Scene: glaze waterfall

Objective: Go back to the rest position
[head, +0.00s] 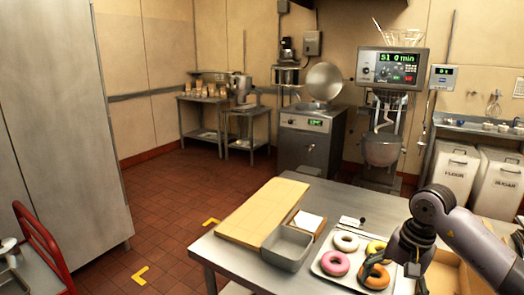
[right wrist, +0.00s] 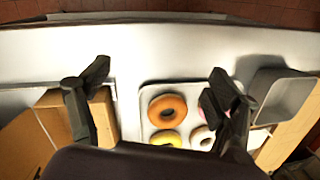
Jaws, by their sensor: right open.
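My right gripper (head: 392,268) is over the right part of the steel table (head: 232,256), above the tray's right side. In the right wrist view its two fingers (right wrist: 158,78) are spread wide, with nothing between them held. Below it is a light tray (head: 318,267) with a white-glazed donut (head: 345,242), a pink one (head: 335,264), a yellow one (head: 375,248) and an orange-brown one (head: 374,277). In the right wrist view a finger partly hides the pink donut (right wrist: 207,104); the orange-brown donut (right wrist: 167,110) shows fully. My left gripper is not in view.
A wooden board (head: 262,210) and a grey metal bin (head: 287,248) lie left of the tray. A cardboard box (head: 445,272) is at the right. A red-railed cart (head: 42,245) stands at the lower left. Open tiled floor (head: 170,200) lies between.

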